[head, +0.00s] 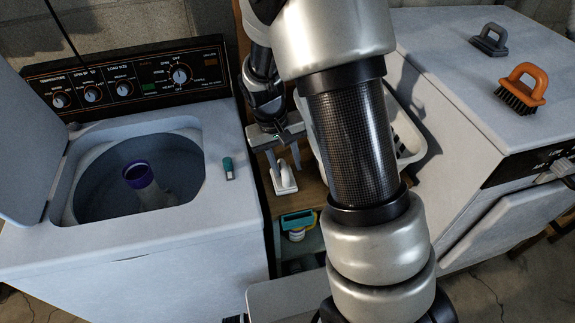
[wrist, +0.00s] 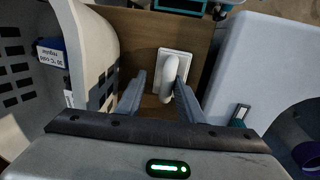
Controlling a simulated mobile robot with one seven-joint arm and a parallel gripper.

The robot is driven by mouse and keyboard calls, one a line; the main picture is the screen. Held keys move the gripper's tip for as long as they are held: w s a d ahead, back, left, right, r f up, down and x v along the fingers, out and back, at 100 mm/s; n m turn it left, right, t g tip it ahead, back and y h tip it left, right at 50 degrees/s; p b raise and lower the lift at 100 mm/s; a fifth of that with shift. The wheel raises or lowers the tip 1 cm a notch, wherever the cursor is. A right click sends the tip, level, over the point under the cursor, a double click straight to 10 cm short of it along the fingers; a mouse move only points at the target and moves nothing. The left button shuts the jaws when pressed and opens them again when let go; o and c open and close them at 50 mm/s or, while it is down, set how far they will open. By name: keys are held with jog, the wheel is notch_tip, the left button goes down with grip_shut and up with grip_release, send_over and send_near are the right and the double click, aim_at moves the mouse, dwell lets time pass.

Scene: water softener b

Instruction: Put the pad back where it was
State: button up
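The pad appears to be the white block with a raised white handle (wrist: 174,64). In the wrist view it is on a brown wooden surface (wrist: 137,52), handle up; in the head view the pad (head: 285,184) shows just below my gripper. My gripper (wrist: 160,84) has its two fingers apart, pointing at the pad. The handle lies between them, closer to the right finger, which covers part of it. A gap shows at the left finger.
A washer (head: 115,225) with its lid up stands left, holding a purple-topped post (head: 138,175). A small teal-capped item (head: 228,168) lies on its rim. A white basket (head: 407,140) is beside my gripper. On the right machine are an orange brush (head: 522,88) and a grey handled pad (head: 490,39).

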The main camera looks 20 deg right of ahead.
notch_tip(320, 180, up, 10)
jog(key=a, duration=0.2)
jog(key=s+d+r+t+y, duration=0.2)
jog(key=s+r+t, duration=0.3)
jog(key=s+r, duration=1)
jog(key=shift+s+d+r+t, duration=0.15)
jog(key=shift+s+t, duration=0.15)
jog(key=shift+s, duration=1.35)
